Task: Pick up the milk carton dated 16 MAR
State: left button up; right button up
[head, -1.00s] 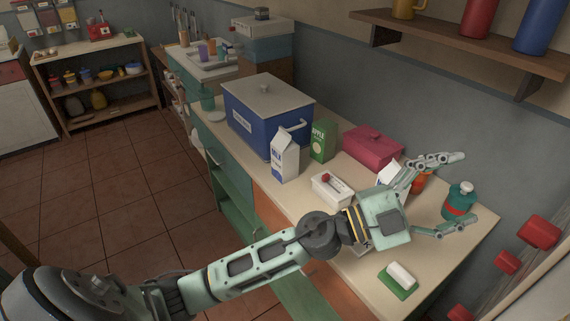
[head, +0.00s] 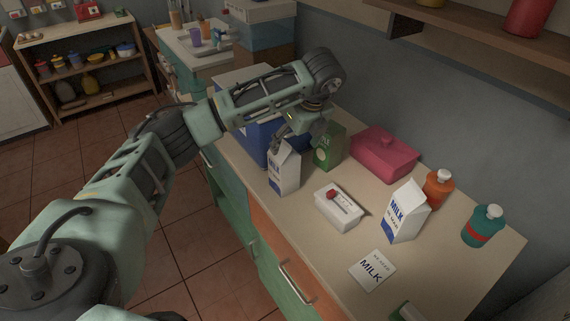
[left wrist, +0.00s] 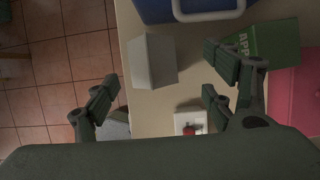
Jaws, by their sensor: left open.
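One white and blue milk carton (head: 284,170) stands upright on the counter beside the blue box. A second milk carton (head: 404,214) stands upright farther right, near the orange bottle. The small date print on both is too small to read with certainty. My left gripper (head: 288,138) is above the first carton, with its fingers partly hidden behind my arm. In the left wrist view my left gripper (left wrist: 160,95) is open, and the pale carton top (left wrist: 152,60) lies between its spread fingers, seemingly untouched. My right gripper is not in view.
A green apple carton (head: 329,148) stands close right of the first milk carton. A blue box (head: 258,140) is behind it.

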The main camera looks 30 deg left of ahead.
aim_at(284, 153)
pick_arm(q)
jog(key=shift+s+a+f, duration=0.1)
jog(key=shift+s+a, duration=0.05)
jog(key=shift+a, duration=0.15)
jog(key=f+p, duration=0.1)
jog(key=a+f+p, duration=0.1)
jog(key=f, duration=0.1)
jog(key=shift+s+a+f, duration=0.1)
jog(key=shift+s+f, duration=0.05)
jog(key=shift+s, duration=0.05)
jog(key=p+x, duration=0.1)
jog(key=x, duration=0.1)
jog(key=shift+w+a+f, duration=0.1)
jog(key=shift+f, duration=0.45)
jog(key=shift+c, duration=1.3)
jog(key=c, duration=1.7)
jog(key=shift+w+r, duration=0.1)
grip_shut()
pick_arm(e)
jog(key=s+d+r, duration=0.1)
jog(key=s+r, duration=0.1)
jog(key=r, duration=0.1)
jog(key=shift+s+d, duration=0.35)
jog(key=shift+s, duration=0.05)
